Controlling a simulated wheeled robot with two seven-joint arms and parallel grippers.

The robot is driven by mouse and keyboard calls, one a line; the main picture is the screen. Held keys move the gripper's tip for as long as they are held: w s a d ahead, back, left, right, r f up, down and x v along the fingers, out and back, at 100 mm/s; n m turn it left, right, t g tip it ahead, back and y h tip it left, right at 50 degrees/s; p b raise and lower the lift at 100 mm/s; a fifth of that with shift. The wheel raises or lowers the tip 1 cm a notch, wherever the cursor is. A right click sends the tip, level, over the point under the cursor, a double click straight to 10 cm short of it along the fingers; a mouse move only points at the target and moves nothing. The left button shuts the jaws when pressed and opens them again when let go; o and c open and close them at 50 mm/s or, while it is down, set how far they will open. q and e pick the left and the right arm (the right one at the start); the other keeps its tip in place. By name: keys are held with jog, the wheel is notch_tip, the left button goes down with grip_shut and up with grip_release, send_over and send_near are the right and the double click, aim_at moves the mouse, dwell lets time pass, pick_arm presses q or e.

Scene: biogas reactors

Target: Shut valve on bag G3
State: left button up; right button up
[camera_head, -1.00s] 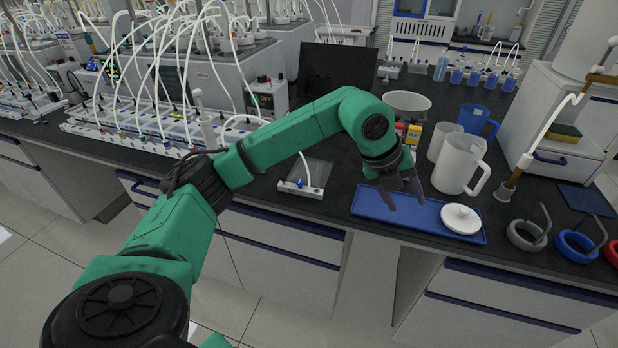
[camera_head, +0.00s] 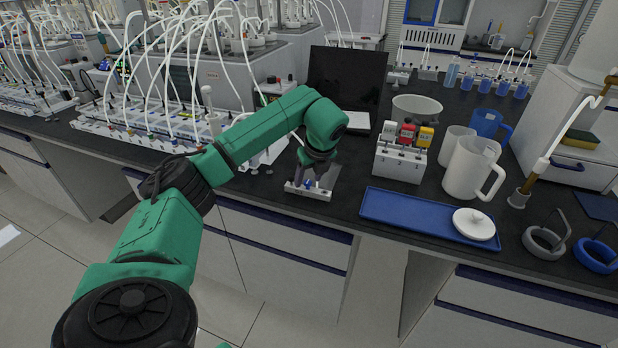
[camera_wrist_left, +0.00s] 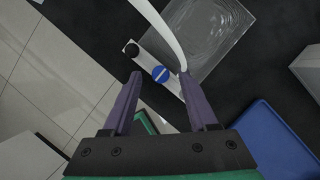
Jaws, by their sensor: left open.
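A clear flat bag (camera_wrist_left: 212,32) lies on the dark bench, with a white holder bar (camera_wrist_left: 150,62) along its front edge. I cannot read a G3 label. A round blue valve knob (camera_wrist_left: 161,73) with a pale stripe across it sits on the bar, beside a black fitting (camera_wrist_left: 131,49). A white tube runs over the bar. My left gripper (camera_head: 309,178) is open and empty, pointing down above the bar (camera_head: 306,191). In the left wrist view the knob shows between the fingertips (camera_wrist_left: 160,76); the remaining height is hard to tell. My right gripper is out of view.
A blue tray (camera_head: 415,214) with a white lid (camera_head: 473,224) lies to the right. Behind it stand a white box with coloured switches (camera_head: 403,155) and a white jug (camera_head: 468,168). A laptop (camera_head: 345,80) is behind. Tubed racks (camera_head: 150,138) fill the left.

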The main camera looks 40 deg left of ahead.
pick_arm(q)
jog(key=shift+a+f, duration=0.1)
jog(key=shift+f, duration=0.15)
grip_shut()
